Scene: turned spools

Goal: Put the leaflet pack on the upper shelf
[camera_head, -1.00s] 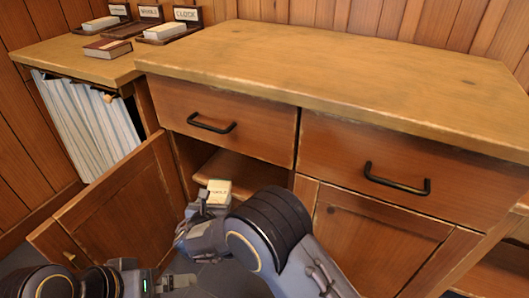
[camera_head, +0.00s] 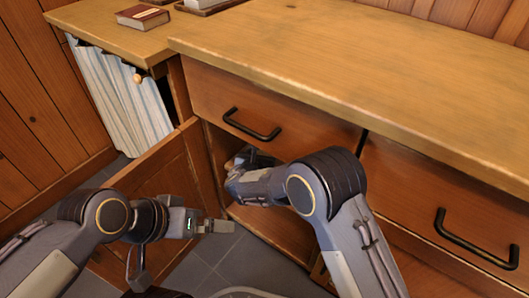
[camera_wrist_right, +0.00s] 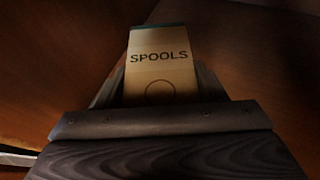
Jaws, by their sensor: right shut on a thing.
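The leaflet pack (camera_wrist_right: 160,65), a cream box printed SPOOLS with a dark green far edge, sits between the fingers of my right gripper in the right wrist view. My right gripper (camera_head: 238,160) is shut on it and reaches into the open cabinet under the left drawer. In the head view the pack is mostly hidden by the gripper and cabinet. The upper shelf is hidden behind my right arm; a wooden board (camera_head: 265,228) shows lower in the cabinet. My left gripper (camera_head: 217,226) is in front of the opening, near the open door; its finger gap is unclear.
The cabinet door (camera_head: 160,170) stands open to the left. The left drawer (camera_head: 270,105) is shut above the opening, with a black handle (camera_head: 250,125). A striped curtain (camera_head: 120,95) hangs at left.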

